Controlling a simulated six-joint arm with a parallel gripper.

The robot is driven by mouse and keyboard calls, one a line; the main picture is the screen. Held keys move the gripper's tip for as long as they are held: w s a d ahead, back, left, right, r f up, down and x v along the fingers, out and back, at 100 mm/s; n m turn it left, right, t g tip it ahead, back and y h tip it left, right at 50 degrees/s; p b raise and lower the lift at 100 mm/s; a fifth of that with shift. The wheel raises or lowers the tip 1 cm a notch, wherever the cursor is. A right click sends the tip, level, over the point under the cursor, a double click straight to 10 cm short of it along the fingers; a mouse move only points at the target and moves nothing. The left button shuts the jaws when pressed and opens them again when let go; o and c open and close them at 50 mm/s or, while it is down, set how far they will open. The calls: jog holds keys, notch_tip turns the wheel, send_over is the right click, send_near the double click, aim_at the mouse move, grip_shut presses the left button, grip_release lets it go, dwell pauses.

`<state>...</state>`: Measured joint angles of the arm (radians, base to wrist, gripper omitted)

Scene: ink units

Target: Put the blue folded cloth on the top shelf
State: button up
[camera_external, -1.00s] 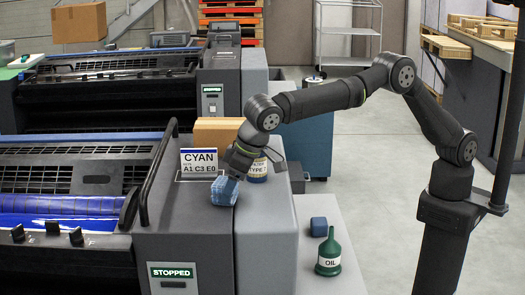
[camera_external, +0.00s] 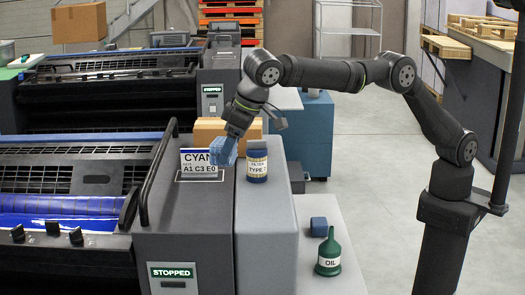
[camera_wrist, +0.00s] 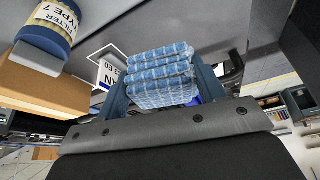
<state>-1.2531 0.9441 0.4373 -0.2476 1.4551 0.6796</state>
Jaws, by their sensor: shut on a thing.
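The blue folded cloth (camera_external: 223,151), checked with pale lines, is held by my gripper (camera_external: 229,141) above the grey press unit, in front of the CYAN sign (camera_external: 195,163). In the wrist view the cloth (camera_wrist: 160,73) shows as a stack of folded layers between the two fingers of my gripper (camera_wrist: 163,85). The gripper is shut on it. A pale open rack (camera_external: 358,31) stands far back at the top of the external view; I cannot tell whether it is the shelf named in the task.
A small blue block (camera_external: 318,227) and a green oil container (camera_external: 328,254) sit on the light surface lower right. A black handrail (camera_external: 151,180) rises at left.

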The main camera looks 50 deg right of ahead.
notch_tip(320, 180, up, 4)
jog(key=shift+r, duration=0.2)
jog(key=shift+w+d+r, duration=0.2)
jog(key=shift+w+d+n, duration=0.3)
jog(key=shift+w+d, duration=0.2)
jog(key=w+d+n+g+y, duration=0.15)
jog(key=w+d+n, duration=0.5)
jog(key=d, duration=0.75)
jog(key=w+d+n+g+y, duration=0.1)
jog(key=w+d+n+g, duration=0.15)
jog(key=w+d, duration=0.95)
jog(key=s+d+n+g+h, duration=0.1)
jog(key=s+d+n, duration=0.25)
jog(key=d, duration=0.65)
jog(key=s+d+n+g, duration=0.1)
jog(key=s+d+n, duration=0.25)
jog(key=d, duration=0.65)
jog(key=s+d+n+g+h, duration=0.15)
jog(key=d+n, duration=0.25)
jog(key=d, duration=0.7)
send_over(311, 205)
jog(key=w+d, duration=0.1)
jog(key=shift+t+y, duration=0.25)
jog(key=shift+y, duration=0.15)
notch_tip(311, 205, down, 33)
jog(key=shift+d+f, duration=0.15)
jog(key=shift+f, duration=2)
jog(key=shift+f, duration=0.1)
